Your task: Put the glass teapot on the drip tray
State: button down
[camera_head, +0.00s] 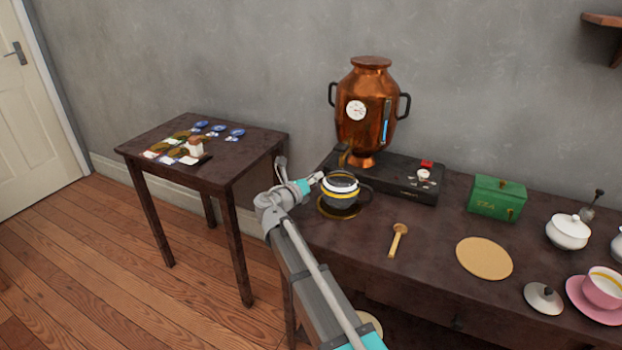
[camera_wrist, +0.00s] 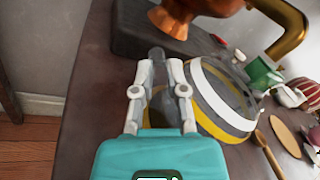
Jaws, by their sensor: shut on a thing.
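The glass teapot (camera_head: 341,190), banded in white and yellow, stands at the left end of the long dark table, under the copper urn's tap. It also shows in the wrist view (camera_wrist: 222,98), just right of my fingers. The round dark drip tray (camera_head: 338,215) lies directly below it. The teapot looks upright over the tray; I cannot tell if its base touches it. My gripper (camera_head: 317,179) comes in from the left and is shut on the teapot's dark grip part, seen between the fingers in the wrist view (camera_wrist: 158,85).
The copper urn (camera_head: 368,110) on its black base (camera_head: 400,183) stands close behind. A wooden scoop (camera_head: 397,240), a tan round mat (camera_head: 484,258), a green tea box (camera_head: 497,198) and a pink cup (camera_head: 602,287) are to the right. A small side table (camera_head: 235,165) stands left.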

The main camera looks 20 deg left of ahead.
jog(key=shift+f, duration=0.15)
jog(key=c, duration=0.7)
grip_release()
jog(key=shift+r, duration=0.25)
jog(key=v, duration=1.2)
